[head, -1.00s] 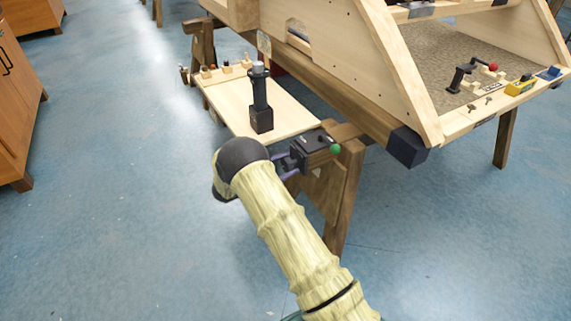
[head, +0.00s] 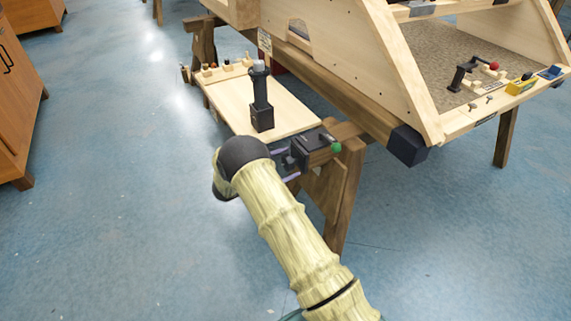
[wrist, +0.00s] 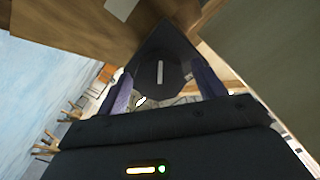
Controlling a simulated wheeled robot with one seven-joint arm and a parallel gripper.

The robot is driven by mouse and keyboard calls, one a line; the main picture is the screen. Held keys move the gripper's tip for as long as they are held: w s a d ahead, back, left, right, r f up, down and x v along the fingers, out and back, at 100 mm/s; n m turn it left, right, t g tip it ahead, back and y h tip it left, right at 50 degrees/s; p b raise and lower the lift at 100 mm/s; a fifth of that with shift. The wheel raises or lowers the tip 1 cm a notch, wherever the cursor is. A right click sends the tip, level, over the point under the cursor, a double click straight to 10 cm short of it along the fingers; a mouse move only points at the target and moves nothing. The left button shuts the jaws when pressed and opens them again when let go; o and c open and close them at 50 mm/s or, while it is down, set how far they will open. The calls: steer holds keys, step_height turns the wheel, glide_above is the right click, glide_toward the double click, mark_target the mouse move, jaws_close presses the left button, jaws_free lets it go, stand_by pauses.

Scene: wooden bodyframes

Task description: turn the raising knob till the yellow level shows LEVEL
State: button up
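The yellow level (head: 520,85) lies on the front ledge of the wooden frame, at the right of the head view; its reading is too small to make out. In the wrist view a dark, faceted knob (wrist: 160,74) with a white line across it faces the camera. The white line runs nearly upright in the picture. My gripper (wrist: 163,80) is open, one purple finger on each side of the knob, with gaps visible between. In the head view my gripper (head: 287,168) is beside a black block with a green ball (head: 336,147); my arm partly hides it.
A wooden board (head: 235,105) on a trestle holds a black upright post (head: 261,100). The large wooden frame (head: 390,60) has a dark end cap (head: 407,146) near my gripper. A black crank with a red ball (head: 470,75) is on the frame. The blue floor (head: 130,230) at left is clear.

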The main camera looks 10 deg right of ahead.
steer(key=p+v, duration=0.3)
steer(key=v, duration=1.4)
steer(key=shift+a+p, duration=0.2)
steer(key=shift+p, duration=0.2)
